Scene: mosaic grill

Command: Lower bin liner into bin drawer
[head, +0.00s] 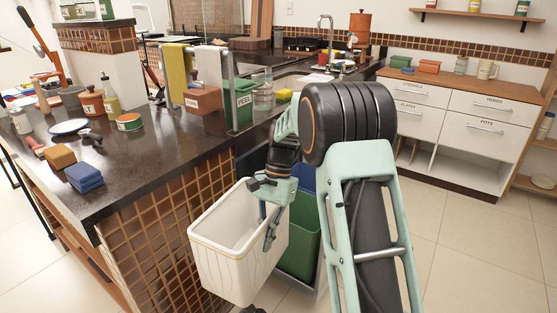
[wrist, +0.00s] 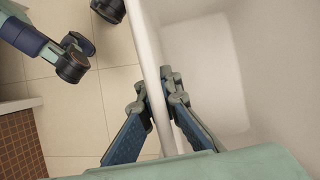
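The white bin liner (head: 222,262) is an open-topped tub, hanging tilted in front of the tiled counter side in the head view. My gripper (head: 270,238) is at its right rim, with a finger on either side of the wall. In the wrist view my gripper (wrist: 157,88) straddles the liner's wall (wrist: 150,50) and appears closed on it; the white inside lies to the right. The bin drawer (head: 306,284) stands pulled out, just right of and behind the liner. It holds a green bin (head: 301,242) and a blue one (head: 303,178). The liner and my arm hide part of the drawer.
The dark counter (head: 130,160) stands left and behind, with its tiled side (head: 150,250) close to the liner. White drawers (head: 455,125) stand at the back right. Tiled floor (head: 480,255) is free at right.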

